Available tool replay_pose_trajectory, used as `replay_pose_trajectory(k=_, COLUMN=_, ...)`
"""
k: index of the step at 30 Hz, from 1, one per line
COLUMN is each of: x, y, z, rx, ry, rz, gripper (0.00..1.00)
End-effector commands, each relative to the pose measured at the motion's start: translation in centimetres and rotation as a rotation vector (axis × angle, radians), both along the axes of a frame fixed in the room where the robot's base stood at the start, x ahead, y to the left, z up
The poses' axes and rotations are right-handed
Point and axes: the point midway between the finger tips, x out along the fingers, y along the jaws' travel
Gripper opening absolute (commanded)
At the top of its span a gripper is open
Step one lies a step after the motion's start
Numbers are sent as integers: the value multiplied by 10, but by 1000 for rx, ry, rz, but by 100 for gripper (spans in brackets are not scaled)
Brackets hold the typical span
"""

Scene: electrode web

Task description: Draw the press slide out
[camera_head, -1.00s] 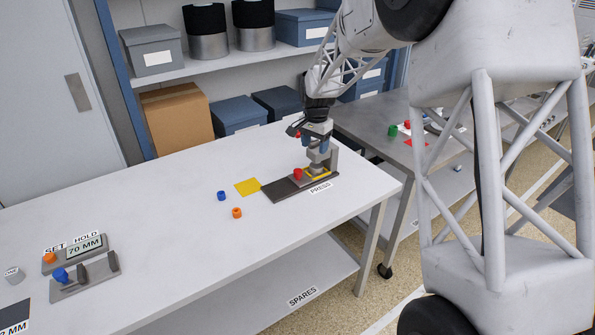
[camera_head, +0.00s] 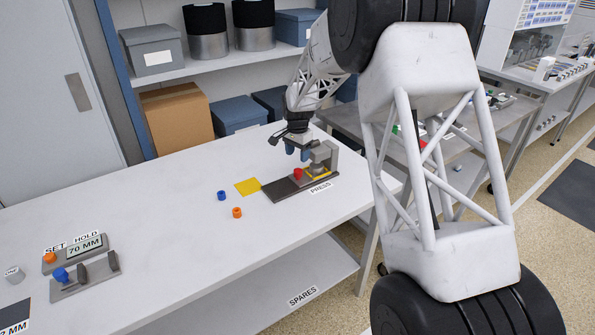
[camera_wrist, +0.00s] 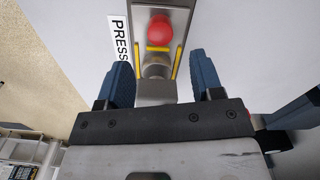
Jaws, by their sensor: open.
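The press (camera_head: 322,162) stands near the right end of the white table, with its dark base rail (camera_head: 283,189) running toward the front left. The red knob (camera_head: 298,173) sits on the slide between the rail and the press head. In the wrist view the red knob (camera_wrist: 159,29) is beyond the fingertips, with yellow strips (camera_wrist: 158,48) around the slide bed. My gripper (camera_head: 297,153) is open and empty, above and behind the knob, apart from it. In the wrist view its two blue fingers (camera_wrist: 160,80) are spread to either side of the press.
A yellow square (camera_head: 247,187) lies left of the rail. A blue piece (camera_head: 221,195) and an orange piece (camera_head: 237,212) lie on the table nearby. A gauge with a 70 MM display (camera_head: 85,245) stands at the front left.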

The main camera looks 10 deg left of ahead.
Motion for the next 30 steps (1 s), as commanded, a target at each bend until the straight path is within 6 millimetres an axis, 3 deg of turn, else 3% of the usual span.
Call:
replay_pose_trajectory(k=8, x=0, y=0, z=-19, rx=-1, ry=2, rz=0, gripper=60)
replay_pose_trajectory(k=21, x=0, y=0, z=-68, rx=0, ry=1, rz=0, gripper=60)
replay_pose_trajectory(k=30, x=0, y=0, z=-77, rx=0, ry=0, rz=0, gripper=60)
